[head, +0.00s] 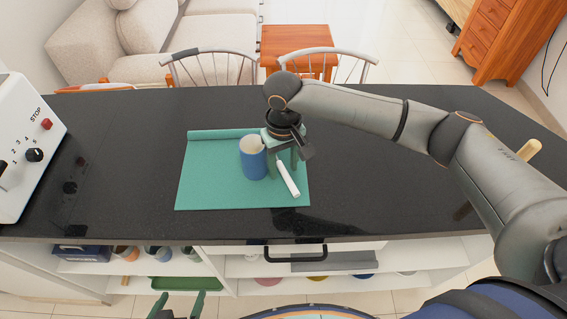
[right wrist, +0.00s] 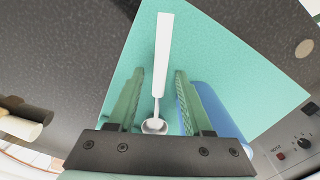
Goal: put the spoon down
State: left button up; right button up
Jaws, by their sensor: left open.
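The spoon, with a white handle (head: 288,179) and a metal bowl end, lies on the teal mat (head: 215,185). In the right wrist view the spoon (right wrist: 162,60) runs between my right gripper's fingers, with clear gaps on both sides. My right gripper (head: 286,160) points down over the mat beside a blue cup (head: 253,164). It is open and apart from the spoon; in the head view it hides the spoon's bowl end. My left gripper (head: 178,304) is open and empty at the bottom edge, in front of the counter.
The blue cup (right wrist: 205,112) stands very close to one right finger. A white machine (head: 30,140) stands at the counter's left end. A wooden-ended object (head: 530,150) is at the far right. The dark counter (head: 380,190) is clear right of the mat.

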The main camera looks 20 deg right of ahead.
aim_at(283, 170)
jog(key=shift+r, duration=0.15)
notch_tip(283, 170, up, 12)
dwell(0.5)
